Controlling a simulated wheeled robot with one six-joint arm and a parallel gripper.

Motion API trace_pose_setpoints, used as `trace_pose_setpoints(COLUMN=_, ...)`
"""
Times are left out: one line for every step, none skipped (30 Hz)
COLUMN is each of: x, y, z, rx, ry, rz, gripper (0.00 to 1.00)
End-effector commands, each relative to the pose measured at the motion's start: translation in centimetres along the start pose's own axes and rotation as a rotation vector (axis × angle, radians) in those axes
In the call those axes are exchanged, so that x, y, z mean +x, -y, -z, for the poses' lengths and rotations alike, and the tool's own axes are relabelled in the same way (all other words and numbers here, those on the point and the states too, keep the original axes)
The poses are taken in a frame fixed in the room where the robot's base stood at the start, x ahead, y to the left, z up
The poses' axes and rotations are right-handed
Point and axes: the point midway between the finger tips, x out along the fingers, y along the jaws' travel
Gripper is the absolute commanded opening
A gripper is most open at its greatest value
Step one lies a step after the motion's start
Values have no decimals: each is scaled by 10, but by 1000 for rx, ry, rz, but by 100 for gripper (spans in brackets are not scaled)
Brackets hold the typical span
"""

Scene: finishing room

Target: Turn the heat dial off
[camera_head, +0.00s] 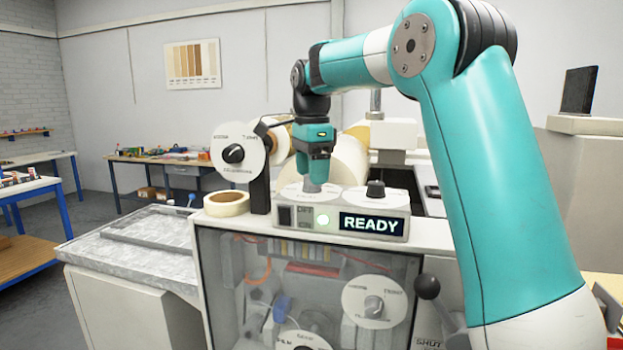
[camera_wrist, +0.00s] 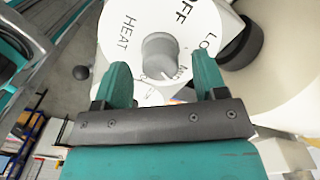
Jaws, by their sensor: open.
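The heat dial is a white disc (camera_wrist: 128,62) with a grey knob (camera_wrist: 160,52) at its middle in the wrist view. A thin mark on the knob points down and slightly right, towards lettering partly hidden near the right finger. My gripper (camera_wrist: 162,78) is open, with one finger on each side of the knob's lower edge; I cannot tell whether they touch it. In the head view my gripper (camera_head: 316,184) points down over the left dial plate (camera_head: 290,192), hiding its knob.
A black knob (camera_head: 375,189) stands right of my gripper. A post-mounted dial (camera_head: 234,170) and a tape roll (camera_head: 227,203) stand at left. A grey tray (camera_head: 140,262) lies further left.

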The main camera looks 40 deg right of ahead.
Motion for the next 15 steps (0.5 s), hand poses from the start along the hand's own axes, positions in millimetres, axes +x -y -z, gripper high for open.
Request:
trace_pose_setpoints(x=5, y=0, z=0, rx=0, ry=0, rz=-3, gripper=65)
trace_pose_setpoints(x=8, y=0, z=0, rx=0, ry=0, rz=-2, gripper=65)
trace_pose_setpoints(x=10, y=0, z=0, rx=0, ry=0, rz=-2, gripper=65)
trace_pose_setpoints(x=12, y=0, z=0, rx=0, ry=0, rz=-2, gripper=65)
trace_pose_setpoints(x=13, y=0, z=0, rx=0, ry=0, rz=-1, gripper=65)
trace_pose_setpoints(x=15, y=0, z=0, rx=0, ry=0, rz=0, gripper=65)
trace_pose_setpoints(x=15, y=0, z=0, rx=0, ry=0, rz=0, gripper=65)
trace_pose_setpoints(x=16, y=0, z=0, rx=0, ry=0, rz=0, gripper=65)
trace_pose_setpoints(x=16, y=0, z=0, rx=0, ry=0, rz=0, gripper=65)
trace_pose_setpoints(x=16, y=0, z=0, rx=0, ry=0, rz=0, gripper=65)
trace_pose_setpoints(x=16, y=0, z=0, rx=0, ry=0, rz=0, gripper=65)
trace_pose_setpoints(x=16, y=0, z=0, rx=0, ry=0, rz=0, gripper=65)
trace_pose_setpoints(x=16, y=0, z=0, rx=0, ry=0, rz=0, gripper=65)
trace_pose_setpoints(x=16, y=0, z=0, rx=0, ry=0, rz=0, gripper=65)
trace_pose_setpoints(x=16, y=0, z=0, rx=0, ry=0, rz=0, gripper=56)
